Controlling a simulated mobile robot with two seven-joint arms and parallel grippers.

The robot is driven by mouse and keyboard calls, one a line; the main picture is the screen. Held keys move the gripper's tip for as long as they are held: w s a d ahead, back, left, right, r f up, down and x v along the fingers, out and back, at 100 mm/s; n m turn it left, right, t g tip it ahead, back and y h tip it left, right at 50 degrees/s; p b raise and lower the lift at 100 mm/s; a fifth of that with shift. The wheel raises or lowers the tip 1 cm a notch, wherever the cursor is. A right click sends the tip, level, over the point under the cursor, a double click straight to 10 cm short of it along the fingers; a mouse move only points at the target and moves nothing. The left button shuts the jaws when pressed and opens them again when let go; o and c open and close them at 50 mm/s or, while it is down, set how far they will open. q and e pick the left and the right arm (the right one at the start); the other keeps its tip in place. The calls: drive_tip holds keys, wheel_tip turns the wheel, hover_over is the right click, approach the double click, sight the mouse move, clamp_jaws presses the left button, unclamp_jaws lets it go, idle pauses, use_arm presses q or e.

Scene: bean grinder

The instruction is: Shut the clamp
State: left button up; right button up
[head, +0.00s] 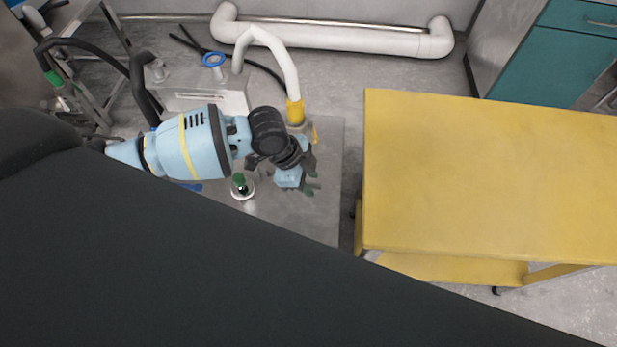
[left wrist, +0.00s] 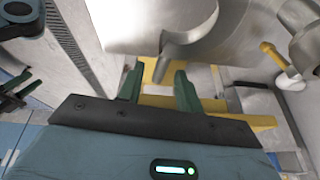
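My left gripper (head: 311,177) hangs over the grey metal surface, just below the yellow end of a white hose in the head view. I cannot make out the clamp for sure in either view.
A yellow cart (head: 490,180) stands to the right. The white hose (head: 285,62) with its yellow end rises behind the gripper. A green-topped knob (head: 239,181) is left of the gripper. A large rounded metal body (left wrist: 150,22) fills the top of the wrist view.

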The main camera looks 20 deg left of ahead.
drive_tip(key=shift+w, duration=0.15)
use_arm(q)
clamp_jaws()
